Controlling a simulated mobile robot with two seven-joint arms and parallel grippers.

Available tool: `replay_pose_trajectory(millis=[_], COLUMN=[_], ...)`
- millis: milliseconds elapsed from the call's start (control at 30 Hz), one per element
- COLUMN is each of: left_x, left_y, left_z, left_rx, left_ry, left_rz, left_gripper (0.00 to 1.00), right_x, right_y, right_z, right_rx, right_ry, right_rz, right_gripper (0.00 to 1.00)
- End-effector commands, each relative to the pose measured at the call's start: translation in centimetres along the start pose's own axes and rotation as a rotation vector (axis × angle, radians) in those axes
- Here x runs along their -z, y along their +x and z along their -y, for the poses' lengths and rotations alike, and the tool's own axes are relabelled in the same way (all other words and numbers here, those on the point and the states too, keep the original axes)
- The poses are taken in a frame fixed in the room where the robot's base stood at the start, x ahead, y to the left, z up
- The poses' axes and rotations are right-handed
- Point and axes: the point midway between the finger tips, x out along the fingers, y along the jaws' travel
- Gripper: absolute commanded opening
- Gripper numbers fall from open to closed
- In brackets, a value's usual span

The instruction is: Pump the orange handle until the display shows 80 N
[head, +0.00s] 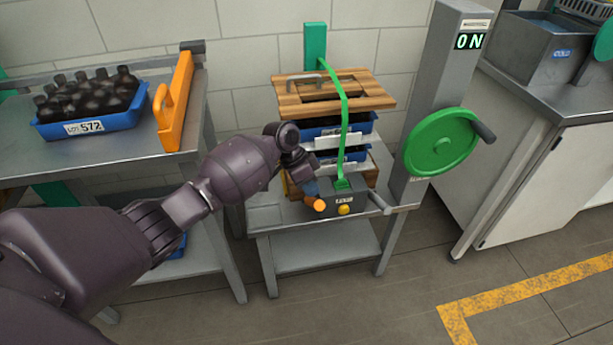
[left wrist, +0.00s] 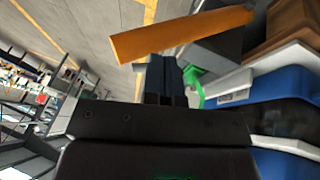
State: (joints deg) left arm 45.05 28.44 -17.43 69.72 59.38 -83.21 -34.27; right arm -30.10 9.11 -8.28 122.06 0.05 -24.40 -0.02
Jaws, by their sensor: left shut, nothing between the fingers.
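The display (head: 469,41) on the grey column reads 0 N. The orange handle shows in the head view as a rounded orange end (head: 318,205) just below my left gripper (head: 310,187), at the front of the strapping unit (head: 345,196); my wrist hides the rest. In the left wrist view the handle is a long orange bar (left wrist: 182,36) crossing just beyond my fingertips (left wrist: 167,70). The left fingers are shut with nothing between them. I cannot tell whether they touch the bar. My right gripper is not in view.
A green strap (head: 345,110) runs over a wooden lid (head: 372,90) and stacked blue crates (head: 357,153). A green wheel (head: 441,143) is at the right. On the left table are a blue bottle crate (head: 118,124) and an orange tool (head: 174,105). The floor in front is clear.

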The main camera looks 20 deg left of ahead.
Motion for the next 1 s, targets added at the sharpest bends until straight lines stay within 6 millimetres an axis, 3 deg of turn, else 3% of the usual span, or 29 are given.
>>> replay_pose_trajectory(millis=[567, 800, 1000], left_x=[-0.1, -0.4, -1.1], left_y=[0.5, 1.1, 2.8], left_z=[-0.4, -1.5, -3.0], left_rx=[0.009, 0.091, 0.228], left_ry=[0.003, 0.039, 0.098], left_rz=[-0.001, -0.006, -0.011], left_gripper=[0.0, 0.0, 0.0], right_x=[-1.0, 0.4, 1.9], right_y=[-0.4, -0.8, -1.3], right_z=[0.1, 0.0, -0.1], right_rx=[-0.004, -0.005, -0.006], right_ry=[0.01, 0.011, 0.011], right_rz=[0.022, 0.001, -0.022], right_gripper=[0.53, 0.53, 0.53])
